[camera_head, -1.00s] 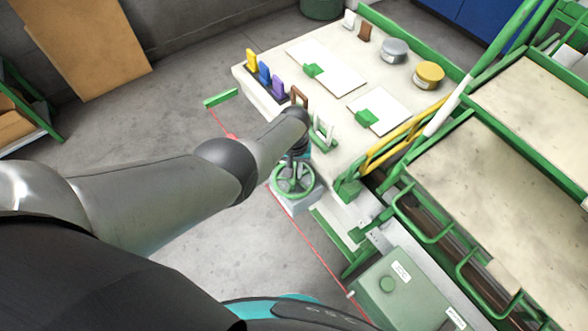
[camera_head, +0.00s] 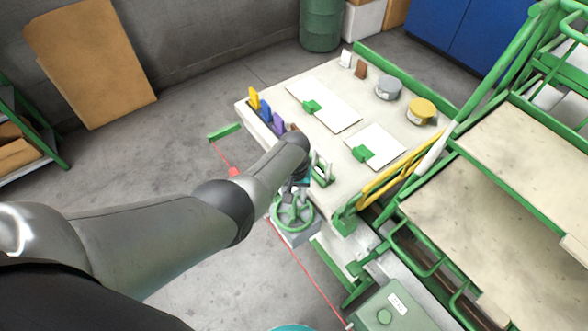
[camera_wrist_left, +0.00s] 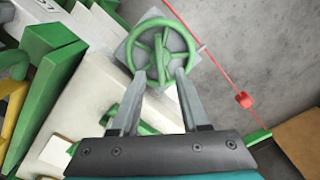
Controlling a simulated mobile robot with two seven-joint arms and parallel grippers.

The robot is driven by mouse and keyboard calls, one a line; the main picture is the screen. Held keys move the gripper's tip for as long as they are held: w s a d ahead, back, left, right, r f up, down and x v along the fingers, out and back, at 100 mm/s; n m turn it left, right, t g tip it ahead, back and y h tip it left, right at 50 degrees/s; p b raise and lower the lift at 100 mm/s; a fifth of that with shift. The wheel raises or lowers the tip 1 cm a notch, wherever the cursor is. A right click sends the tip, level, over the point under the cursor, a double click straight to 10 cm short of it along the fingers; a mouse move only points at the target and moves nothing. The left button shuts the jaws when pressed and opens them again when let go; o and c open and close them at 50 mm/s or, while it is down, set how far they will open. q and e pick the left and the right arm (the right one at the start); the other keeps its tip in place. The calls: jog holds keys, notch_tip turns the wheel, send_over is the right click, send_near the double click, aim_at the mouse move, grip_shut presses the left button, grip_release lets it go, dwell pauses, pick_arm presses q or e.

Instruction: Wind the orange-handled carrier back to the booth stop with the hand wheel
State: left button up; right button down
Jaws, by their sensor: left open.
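The green spoked hand wheel (camera_head: 293,212) sits on a grey mount at the near edge of the bench; it also shows in the left wrist view (camera_wrist_left: 161,47). My left gripper (camera_head: 297,192) is just above the wheel, partly hidden by my own arm. In the left wrist view its two fingers (camera_wrist_left: 161,72) are apart, with their tips over the near part of the wheel's rim. I cannot tell whether they touch it. I cannot make out an orange-handled carrier or a booth stop. My right gripper is out of view.
A red line with a red block (camera_head: 235,172) runs along the bench's near side. The bench (camera_head: 340,75) holds coloured tags, white plates and two tins. Yellow rails (camera_head: 385,185) and green framing stand right of the wheel. Bare floor lies to the left.

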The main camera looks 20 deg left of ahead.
aim_at(294, 206)
pick_arm(q)
notch_tip(294, 206, up, 10)
jog(key=p, duration=0.4)
jog(key=shift+p, duration=0.4)
jog(key=shift+f, duration=0.15)
